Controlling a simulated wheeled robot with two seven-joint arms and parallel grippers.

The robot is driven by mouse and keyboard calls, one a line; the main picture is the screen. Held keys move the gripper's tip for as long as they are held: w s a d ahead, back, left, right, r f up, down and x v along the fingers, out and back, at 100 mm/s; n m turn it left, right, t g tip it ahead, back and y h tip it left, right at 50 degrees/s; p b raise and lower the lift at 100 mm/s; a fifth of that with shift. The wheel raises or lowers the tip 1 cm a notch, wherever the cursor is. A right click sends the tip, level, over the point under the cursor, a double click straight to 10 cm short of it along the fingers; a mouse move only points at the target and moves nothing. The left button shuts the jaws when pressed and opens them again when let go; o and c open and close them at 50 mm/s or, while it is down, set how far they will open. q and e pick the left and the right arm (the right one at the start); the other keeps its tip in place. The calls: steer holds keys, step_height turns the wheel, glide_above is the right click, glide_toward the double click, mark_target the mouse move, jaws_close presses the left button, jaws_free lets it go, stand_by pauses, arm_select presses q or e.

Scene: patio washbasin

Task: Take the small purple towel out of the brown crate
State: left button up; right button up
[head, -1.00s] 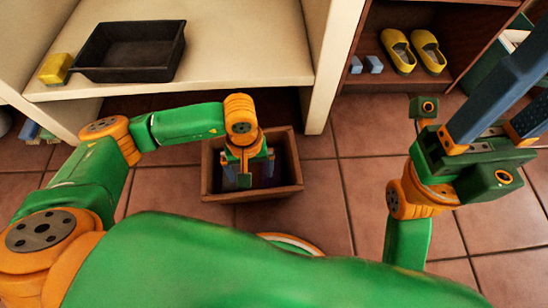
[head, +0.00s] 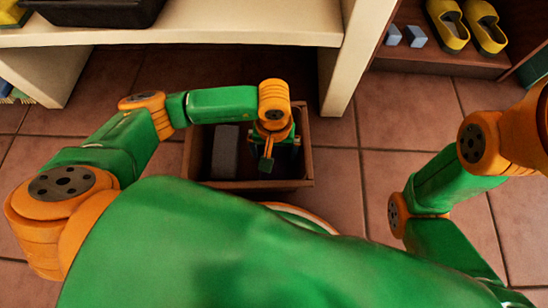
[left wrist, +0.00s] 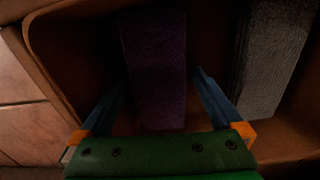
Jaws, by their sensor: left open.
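The brown crate (head: 250,184) stands on the tiled floor below the shelf, and its wall also shows in the left wrist view (left wrist: 45,62). The small purple towel (left wrist: 157,50) lies inside it as a dark, long folded block. In the head view my arm and gripper hide the towel. My left gripper (head: 270,158) points down into the right part of the crate. In the left wrist view its open fingers (left wrist: 158,80) stand on either side of the towel, with gaps visible. My right gripper is outside both views; only part of its arm shows at the right.
A grey folded towel (head: 225,150) lies in the crate's left part, beside the purple one; it shows at right in the left wrist view (left wrist: 272,60). A cream shelf (head: 200,35) bears a black tray (head: 95,12). Yellow shoes (head: 467,27) stand in a cubby.

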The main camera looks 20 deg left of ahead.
arm_select(q)
steer(key=c, duration=1.5)
